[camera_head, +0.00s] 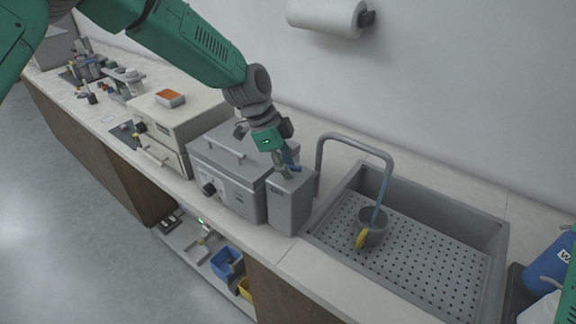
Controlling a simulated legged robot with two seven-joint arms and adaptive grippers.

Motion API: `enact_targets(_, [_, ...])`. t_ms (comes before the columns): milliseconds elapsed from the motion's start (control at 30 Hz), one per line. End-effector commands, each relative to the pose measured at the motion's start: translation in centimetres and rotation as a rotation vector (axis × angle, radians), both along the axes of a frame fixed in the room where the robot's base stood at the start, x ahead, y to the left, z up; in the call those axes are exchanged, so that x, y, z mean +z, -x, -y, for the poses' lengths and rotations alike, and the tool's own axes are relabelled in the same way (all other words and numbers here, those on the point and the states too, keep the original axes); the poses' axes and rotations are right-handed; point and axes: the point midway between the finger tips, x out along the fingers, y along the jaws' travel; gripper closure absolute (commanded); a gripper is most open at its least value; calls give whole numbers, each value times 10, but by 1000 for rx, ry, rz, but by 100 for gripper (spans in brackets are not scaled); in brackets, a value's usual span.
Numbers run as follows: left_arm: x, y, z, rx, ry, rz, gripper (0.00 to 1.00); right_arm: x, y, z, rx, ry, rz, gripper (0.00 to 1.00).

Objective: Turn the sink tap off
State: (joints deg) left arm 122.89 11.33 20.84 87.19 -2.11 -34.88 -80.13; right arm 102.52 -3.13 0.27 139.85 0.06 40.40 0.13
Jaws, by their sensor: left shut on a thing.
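The grey tap (321,152) arches over the sink (440,268) from its left edge. A blue stream of water (381,185) runs from its spout into a grey cup (373,226) in the sink. My left gripper (287,167) points down at the top of a grey box-shaped container (290,205), left of the tap's pipe. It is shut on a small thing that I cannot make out. A blue piece shows at its fingers. I cannot tell whether this is the tap's handle. My right gripper is out of view.
A yellow item (362,238) leans at the cup. A grey lidded bath (228,165) and a beige machine (180,122) stand left of the container. A blue bottle (552,262) is at the far right. A paper roll (326,15) hangs on the wall.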

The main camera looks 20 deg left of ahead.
Motion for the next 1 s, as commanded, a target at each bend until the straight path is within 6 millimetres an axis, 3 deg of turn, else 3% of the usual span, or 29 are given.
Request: enact_targets(1000, [5,-5,0,919,2,13,100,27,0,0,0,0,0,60])
